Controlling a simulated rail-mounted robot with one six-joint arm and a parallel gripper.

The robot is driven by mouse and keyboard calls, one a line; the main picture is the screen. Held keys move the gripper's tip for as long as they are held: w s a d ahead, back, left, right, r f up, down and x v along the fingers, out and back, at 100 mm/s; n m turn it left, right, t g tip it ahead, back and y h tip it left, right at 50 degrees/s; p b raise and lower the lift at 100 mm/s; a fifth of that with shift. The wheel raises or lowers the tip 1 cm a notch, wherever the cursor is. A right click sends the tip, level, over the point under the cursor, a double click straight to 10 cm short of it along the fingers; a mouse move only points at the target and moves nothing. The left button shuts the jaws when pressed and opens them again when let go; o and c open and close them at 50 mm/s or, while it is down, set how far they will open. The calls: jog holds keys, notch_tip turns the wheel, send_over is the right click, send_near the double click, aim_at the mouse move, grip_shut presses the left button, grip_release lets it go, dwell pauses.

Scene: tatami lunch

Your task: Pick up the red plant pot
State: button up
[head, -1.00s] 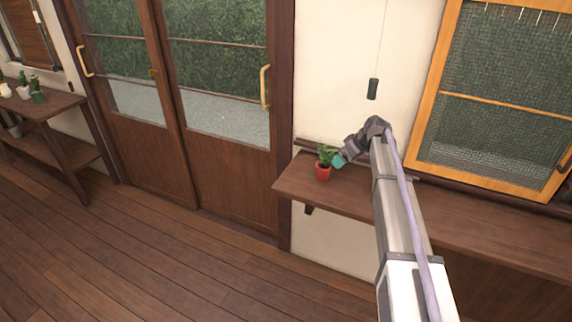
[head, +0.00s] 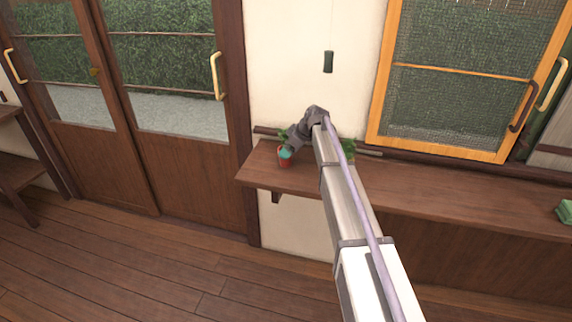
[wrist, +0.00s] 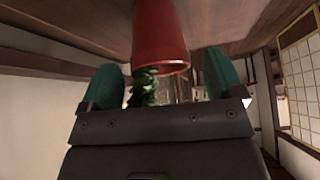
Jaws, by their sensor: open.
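The red plant pot (head: 284,162) stands on the left end of the wooden wall shelf in the head view, partly covered by my gripper (head: 286,152). Its green plant shows behind the gripper. In the wrist view, which shows the scene upside down, the red pot (wrist: 160,38) is large at the top centre with its leaves hanging below the rim. My gripper (wrist: 162,66) is open, with one teal finger on each side of the pot and plant. I cannot tell whether the fingers touch the pot.
The wooden shelf (head: 430,205) runs right along the wall. Another green plant (head: 349,150) is partly hidden behind my arm. A dark green hanging cylinder (head: 328,62) is above the shelf. A folded green item (head: 565,211) lies far right. The floor in front is clear.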

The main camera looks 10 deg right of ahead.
aim_at(285, 164)
jog(key=b+x, duration=0.2)
jog(key=x, duration=0.2)
jog(key=shift+d+f, duration=0.1)
jog(key=shift+d, duration=0.05)
jog(key=shift+r, duration=0.25)
jog(key=shift+c, duration=0.2)
jog(key=c, duration=0.9)
